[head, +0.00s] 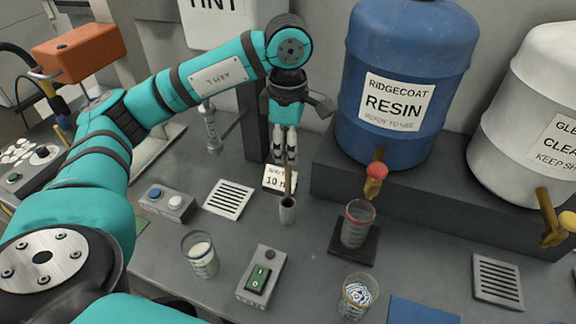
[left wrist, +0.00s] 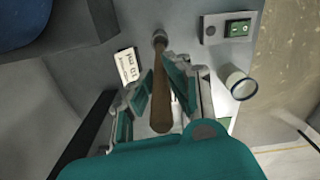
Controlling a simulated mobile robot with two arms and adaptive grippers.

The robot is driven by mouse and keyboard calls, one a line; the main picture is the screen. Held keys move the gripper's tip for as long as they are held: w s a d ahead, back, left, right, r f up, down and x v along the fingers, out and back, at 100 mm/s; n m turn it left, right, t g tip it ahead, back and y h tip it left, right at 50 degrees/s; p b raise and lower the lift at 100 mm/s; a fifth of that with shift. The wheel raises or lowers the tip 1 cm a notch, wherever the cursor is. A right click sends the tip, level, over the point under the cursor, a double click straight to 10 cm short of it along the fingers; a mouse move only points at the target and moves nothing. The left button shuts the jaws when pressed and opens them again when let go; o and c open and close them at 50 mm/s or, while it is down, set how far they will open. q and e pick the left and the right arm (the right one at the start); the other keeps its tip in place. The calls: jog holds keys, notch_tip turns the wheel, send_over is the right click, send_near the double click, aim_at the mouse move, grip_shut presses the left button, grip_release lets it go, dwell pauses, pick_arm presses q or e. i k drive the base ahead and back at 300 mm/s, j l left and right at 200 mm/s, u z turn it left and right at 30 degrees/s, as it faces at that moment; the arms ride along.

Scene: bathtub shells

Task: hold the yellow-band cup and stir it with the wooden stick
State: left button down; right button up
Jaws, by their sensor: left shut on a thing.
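The yellow-band cup (head: 356,297) stands upright at the front of the bench, with a blue-and-white swirl inside. The wooden stick (head: 288,182) stands upright, its lower end in a small grey holder (head: 287,212). My left gripper (head: 286,156) points down and is shut on the upper part of the stick. In the left wrist view the stick (left wrist: 162,95) runs between the fingers (left wrist: 158,92) towards the holder (left wrist: 160,38). The yellow-band cup is apart from my left gripper, to its front right. My right gripper is not in view.
A red-band cup (head: 357,224) stands on a dark pad below the tap of the blue resin drum (head: 408,70). A cup with white contents (head: 200,254) and a green switch box (head: 262,276) stand left of the yellow-band cup. A blue mat (head: 420,311) lies to its right.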

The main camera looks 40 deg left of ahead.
aim_at(360, 290)
jog(key=k, duration=1)
